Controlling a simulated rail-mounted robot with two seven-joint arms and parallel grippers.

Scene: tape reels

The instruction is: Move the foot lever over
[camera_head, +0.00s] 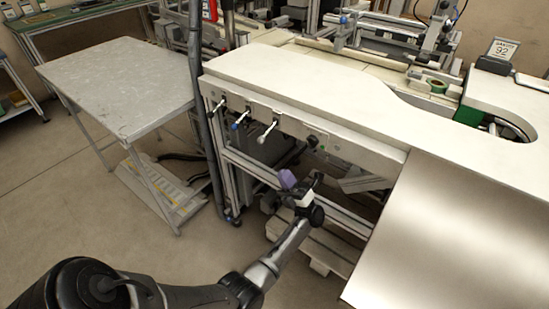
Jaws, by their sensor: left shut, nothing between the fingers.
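No label shows which is the foot lever. My left gripper (305,182) is shut and empty, below and to the right of the white-knobbed lever, apart from all of them. A purple piece (287,179) shows at the gripper; I cannot tell whether it is part of it. My right gripper is not in view.
A grey metal table (115,82) stands at the left. A dark vertical post (202,110) rises near the bench's left end. A shiny metal sheet (460,240) slopes at the right. Bench frame bars and a pallet (320,250) lie below the gripper.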

